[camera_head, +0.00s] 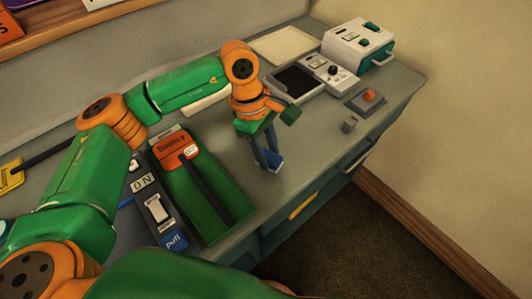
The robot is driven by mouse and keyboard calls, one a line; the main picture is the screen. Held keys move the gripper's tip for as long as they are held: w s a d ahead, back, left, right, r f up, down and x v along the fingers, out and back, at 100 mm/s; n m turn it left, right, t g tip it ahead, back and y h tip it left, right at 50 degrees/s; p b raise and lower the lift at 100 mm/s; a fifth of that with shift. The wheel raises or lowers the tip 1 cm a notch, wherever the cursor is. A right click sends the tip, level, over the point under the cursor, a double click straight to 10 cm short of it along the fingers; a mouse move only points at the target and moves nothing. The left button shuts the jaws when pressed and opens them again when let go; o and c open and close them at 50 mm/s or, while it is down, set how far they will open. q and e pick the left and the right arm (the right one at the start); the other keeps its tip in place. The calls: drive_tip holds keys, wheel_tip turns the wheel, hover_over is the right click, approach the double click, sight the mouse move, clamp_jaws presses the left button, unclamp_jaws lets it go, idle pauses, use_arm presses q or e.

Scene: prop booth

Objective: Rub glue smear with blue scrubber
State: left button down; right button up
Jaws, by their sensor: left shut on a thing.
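My left gripper (267,150) points down over the grey counter (316,174), near its front edge. Its fingers are shut on a blue scrubber (274,163), which sits low between the fingertips, at or just above the counter; I cannot tell if it touches. The glue smear cannot be made out; the gripper or scrubber may hide it. My right gripper is not in view.
A green box with an orange label (187,157) and a grey switch panel (160,212) lie left of the gripper.

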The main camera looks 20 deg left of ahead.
use_arm(q)
wheel_tip(320, 180, up, 4)
drive_tip(key=shift+s+f+p, duration=0.1)
drive_tip(key=shift+f+p, duration=0.15)
drive_tip(key=shift+p, duration=0.65)
drive_tip(key=shift+r, duration=0.3)
